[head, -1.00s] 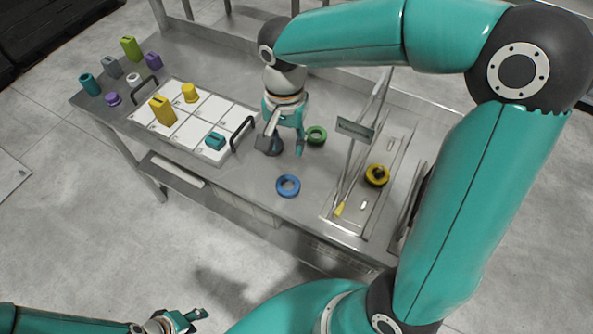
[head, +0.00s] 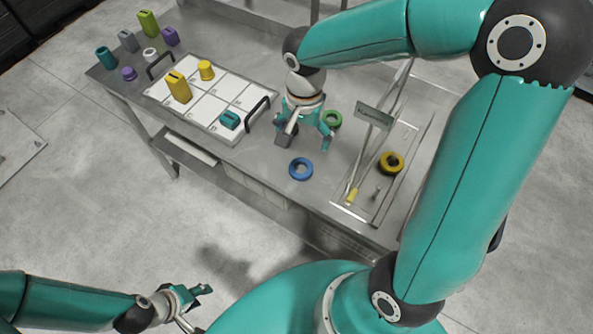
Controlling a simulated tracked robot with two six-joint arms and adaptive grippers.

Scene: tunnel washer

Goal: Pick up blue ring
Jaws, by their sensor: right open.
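The blue ring (head: 301,169) lies flat on the metal table near its front edge, in full view. My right gripper (head: 304,142) points down with its fingers spread. It is open and just behind the ring in the picture, apart from it; I cannot tell its exact height. My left gripper (head: 197,305) is low at the bottom of the view, away from the table, and looks open and empty.
A white gridded board (head: 205,131) with coloured pieces stands left.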

